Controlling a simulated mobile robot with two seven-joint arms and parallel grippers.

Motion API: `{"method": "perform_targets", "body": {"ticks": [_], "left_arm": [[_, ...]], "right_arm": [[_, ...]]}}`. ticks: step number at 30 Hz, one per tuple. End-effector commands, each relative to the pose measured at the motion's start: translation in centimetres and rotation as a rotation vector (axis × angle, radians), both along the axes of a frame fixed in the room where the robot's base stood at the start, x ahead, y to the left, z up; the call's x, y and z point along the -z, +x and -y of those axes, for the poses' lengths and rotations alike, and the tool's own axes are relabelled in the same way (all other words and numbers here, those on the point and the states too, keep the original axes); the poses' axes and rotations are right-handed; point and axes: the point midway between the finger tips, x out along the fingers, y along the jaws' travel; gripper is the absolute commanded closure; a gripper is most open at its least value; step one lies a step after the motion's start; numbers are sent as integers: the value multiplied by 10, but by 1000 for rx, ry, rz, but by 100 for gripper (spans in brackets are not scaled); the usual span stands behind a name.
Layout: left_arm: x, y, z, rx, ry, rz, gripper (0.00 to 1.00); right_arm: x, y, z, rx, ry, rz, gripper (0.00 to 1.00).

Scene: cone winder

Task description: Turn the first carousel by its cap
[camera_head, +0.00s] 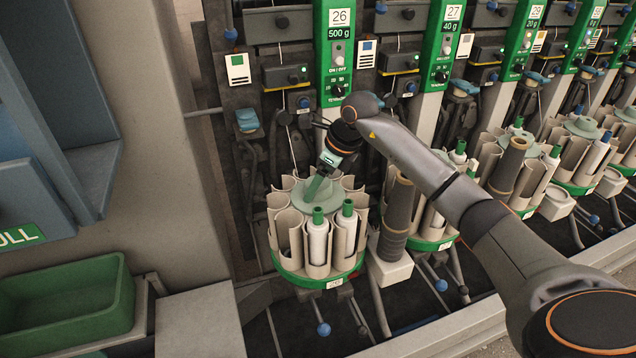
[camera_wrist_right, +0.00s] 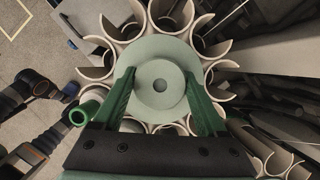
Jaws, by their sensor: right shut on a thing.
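The first carousel (camera_head: 287,243) stands under the green panel marked 26 in the head view. It is a ring of beige open tubes on a green base, with a grey-green cap at its centre. My right gripper (camera_head: 318,188) reaches down onto the cap from above. Two green-topped white bobbins (camera_head: 318,235) stand in front tubes. Several other tubes look empty.
More carousels (camera_head: 437,222) stand in a row to the right, with a dark upright post (camera_head: 397,220) beside the first one. A green bin (camera_head: 68,305) and a blue-grey cabinet (camera_head: 60,110) are at the left. Narrow floor space shows in front.

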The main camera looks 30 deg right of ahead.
Motion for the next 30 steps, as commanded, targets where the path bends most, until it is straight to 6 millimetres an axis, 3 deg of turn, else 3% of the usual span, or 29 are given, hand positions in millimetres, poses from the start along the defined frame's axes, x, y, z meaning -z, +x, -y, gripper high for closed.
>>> {"method": "perform_targets", "body": {"ticks": [2,10,23,30], "left_arm": [[0,0,0,0,0,0,55],[0,0,0,-1,1,-1,55],[0,0,-1,-1,1,-2,55],[-1,0,-1,-1,2,-2,55]], "right_arm": [[0,0,0,0,0,0,70],[0,0,0,0,0,0,100],[-1,0,1,-14,-1,-1,100],[-1,0,2,-113,-1,-2,100]]}}
